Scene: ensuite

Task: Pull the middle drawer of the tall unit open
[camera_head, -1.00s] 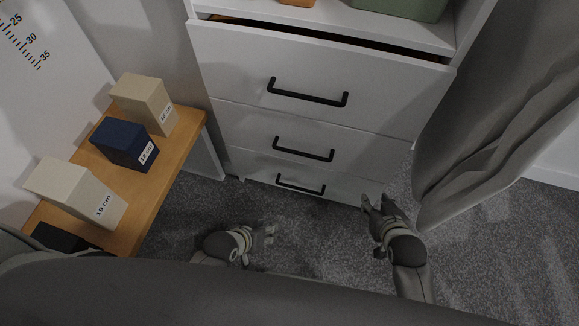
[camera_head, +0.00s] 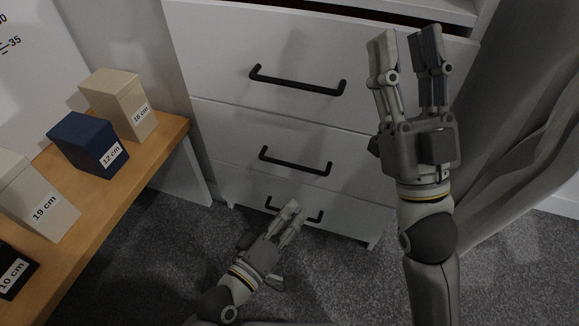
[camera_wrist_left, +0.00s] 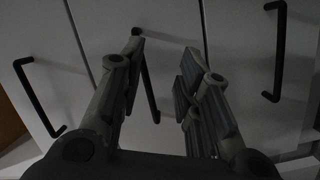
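The white tall unit has a top drawer (camera_head: 210,50), a middle drawer (camera_head: 225,130) and a bottom drawer (camera_head: 235,185), each with a black bar handle. The middle drawer looks shut; its handle (camera_head: 296,161) is clear in the head view. My left gripper (camera_head: 290,213) is low in front of the unit, overlapping the bottom handle (camera_head: 313,218) in the picture. In the left wrist view its fingers (camera_wrist_left: 163,65) are apart and empty, with the middle handle (camera_wrist_left: 150,85) seen between them, beyond the fingertips. My right gripper (camera_head: 408,38) is raised before the unit's right side, fingers apart and empty.
A wooden bench (camera_head: 130,195) at the left carries labelled blocks, including a blue one (camera_head: 88,145) and a beige one (camera_head: 120,103). A grey curtain (camera_head: 520,130) hangs at the right. A dark gap (camera_head: 350,12) shows above the top drawer. Carpet (camera_head: 335,280) is free in front.

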